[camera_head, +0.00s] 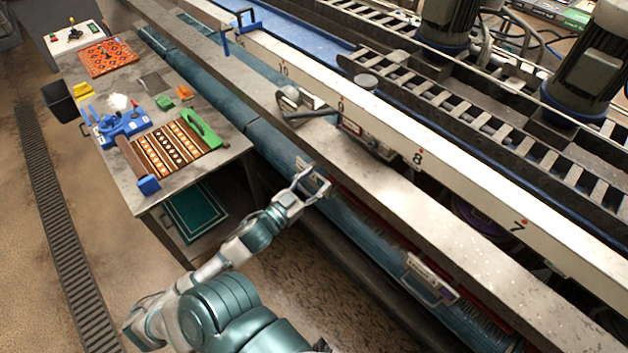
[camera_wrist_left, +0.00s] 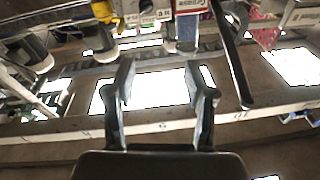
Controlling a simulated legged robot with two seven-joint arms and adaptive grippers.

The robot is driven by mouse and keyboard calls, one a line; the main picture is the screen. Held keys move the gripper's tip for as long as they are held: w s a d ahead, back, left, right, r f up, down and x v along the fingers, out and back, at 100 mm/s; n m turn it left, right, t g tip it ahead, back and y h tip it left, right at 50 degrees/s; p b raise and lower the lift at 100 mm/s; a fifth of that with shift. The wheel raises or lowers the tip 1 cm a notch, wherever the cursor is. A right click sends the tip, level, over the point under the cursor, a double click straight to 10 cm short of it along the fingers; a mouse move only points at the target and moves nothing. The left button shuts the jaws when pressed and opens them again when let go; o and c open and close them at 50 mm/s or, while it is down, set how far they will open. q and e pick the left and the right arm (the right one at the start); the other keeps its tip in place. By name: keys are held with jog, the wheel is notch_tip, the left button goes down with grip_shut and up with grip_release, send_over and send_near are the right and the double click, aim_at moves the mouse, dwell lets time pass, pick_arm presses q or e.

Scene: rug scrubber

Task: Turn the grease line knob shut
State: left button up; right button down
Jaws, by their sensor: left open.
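My left gripper (camera_head: 313,181) is open at the near side of the long machine, just below its grey metal rail. It also shows in the left wrist view (camera_wrist_left: 163,85), its two fingers apart with nothing between them. A red and white label (camera_wrist_left: 191,6) at the top of that view appears to carry the word grease. A blue-grey block (camera_wrist_left: 187,32) sits just below the label, beyond the fingertips. I cannot tell for certain which part is the grease line knob. A round grey cap (camera_head: 365,82) stands on the machine in the head view. My right gripper is out of view.
A grey metal rail (camera_head: 420,225) and a white numbered beam (camera_head: 455,175) run along the machine. A handled bracket (camera_head: 430,277) hangs lower right. A workbench (camera_head: 222,165) with rug samples and tools stands left. A dark bar (camera_wrist_left: 232,55) crosses right of my fingers.

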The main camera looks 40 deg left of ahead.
pick_arm(q)
jog(key=s+f, duration=0.1)
jog(key=s, duration=0.6)
jog(key=shift+s, duration=0.25)
jog(key=shift+a, duration=0.15)
